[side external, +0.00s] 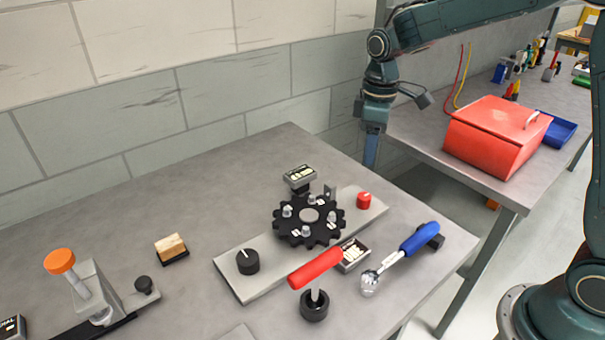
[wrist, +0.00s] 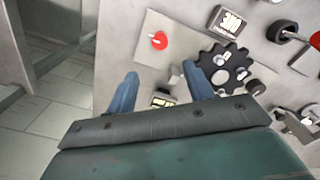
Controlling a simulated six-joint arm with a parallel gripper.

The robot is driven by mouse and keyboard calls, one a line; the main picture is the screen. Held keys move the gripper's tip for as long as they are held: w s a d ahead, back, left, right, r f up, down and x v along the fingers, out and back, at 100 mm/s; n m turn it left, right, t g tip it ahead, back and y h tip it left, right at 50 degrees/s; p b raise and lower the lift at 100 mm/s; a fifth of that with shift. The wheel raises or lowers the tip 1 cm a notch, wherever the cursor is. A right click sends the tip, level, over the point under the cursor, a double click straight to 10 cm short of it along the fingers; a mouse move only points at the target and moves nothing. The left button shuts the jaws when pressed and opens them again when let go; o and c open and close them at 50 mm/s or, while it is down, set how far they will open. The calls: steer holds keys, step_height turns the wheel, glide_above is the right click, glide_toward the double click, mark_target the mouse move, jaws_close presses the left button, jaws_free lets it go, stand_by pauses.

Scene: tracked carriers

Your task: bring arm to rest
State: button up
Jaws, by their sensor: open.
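My green arm reaches in from the upper right of the side view. My gripper (side external: 371,148) points down at the far right edge of the grey table, above and apart from it. In the wrist view my gripper (wrist: 161,74) has its two blue fingers spread, with nothing between them. A black toothed wheel (side external: 309,216) with several silver posts sits on a pale plate (side external: 237,281). The wheel (wrist: 227,69) also shows right of the fingers in the wrist view.
The plate carries a red knob (side external: 364,201) and a black knob (side external: 248,262). A red-handled lever (side external: 315,268), a blue-handled tool (side external: 420,238), a wood-topped block (side external: 171,247) and an orange-knobbed clamp (side external: 60,261) stand around. A second table holds a red box (side external: 495,135) and blue tray (side external: 558,128).

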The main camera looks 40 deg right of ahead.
steer(key=s+r+m+t, duration=0.3)
steer(key=s+r, duration=0.6)
steer(key=s, duration=0.4)
steer(key=s+m+t, duration=0.2)
steer(key=s+m, duration=0.2)
steer(key=s, duration=0.8)
steer(key=shift+a+t, duration=0.25)
steer(key=shift+t, duration=0.05)
